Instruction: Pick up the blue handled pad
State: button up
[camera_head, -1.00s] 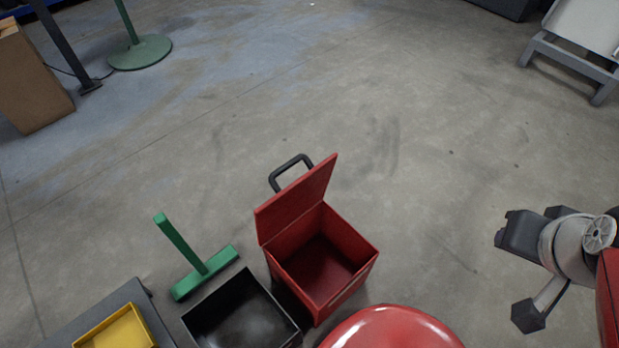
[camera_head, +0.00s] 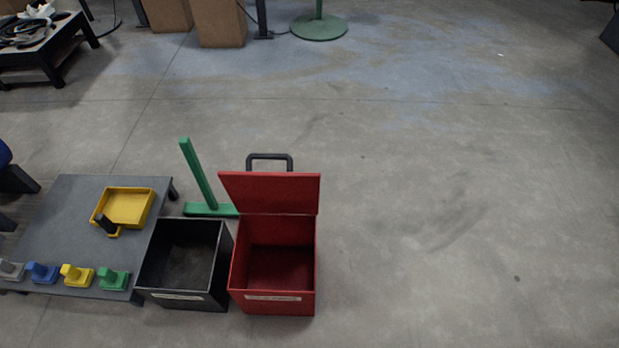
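The blue handled pad (camera_head: 42,272) sits near the front edge of a low grey table (camera_head: 75,215) at the lower left. It has a flat blue base and an upright handle. A grey handled pad (camera_head: 11,269) stands to its left, and a yellow handled pad (camera_head: 77,275) and a green handled pad (camera_head: 113,279) stand to its right in the same row. My gripper is not in view.
A yellow tray (camera_head: 127,208) lies on the table. A black open bin (camera_head: 185,262) and a red lidded box (camera_head: 275,262), lid up, stand right of the table. A green T-shaped stand (camera_head: 203,185) is behind them. The floor to the right is clear.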

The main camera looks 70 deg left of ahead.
aim_at(41, 273)
jog(key=i+u, duration=0.35)
jog(key=i+l+u, duration=0.2)
jog(key=i+u, duration=0.2)
jog(key=i+j+u, duration=0.2)
jog(key=u, duration=0.2)
jog(key=i+u, duration=0.7)
jog(key=u, duration=0.15)
jog(key=i+u, duration=0.4)
jog(key=i+l+u, duration=0.15)
jog(key=u, duration=0.25)
jog(key=i+u, duration=0.15)
jog(key=u, duration=0.3)
jog(key=i+u, duration=0.15)
jog(key=u, duration=0.3)
jog(key=i+l+u, duration=0.1)
jog(key=u, duration=0.35)
jog(key=i+l+u, duration=0.15)
jog(key=u, duration=0.3)
jog(key=i+l+u, duration=0.1)
jog(key=u, duration=0.35)
jog(key=l+u, duration=0.4)
jog(key=i+l+u, duration=0.25)
jog(key=u, duration=0.2)
jog(key=i+l+u, duration=0.15)
jog(key=l+u, duration=0.15)
jog(key=u, duration=0.15)
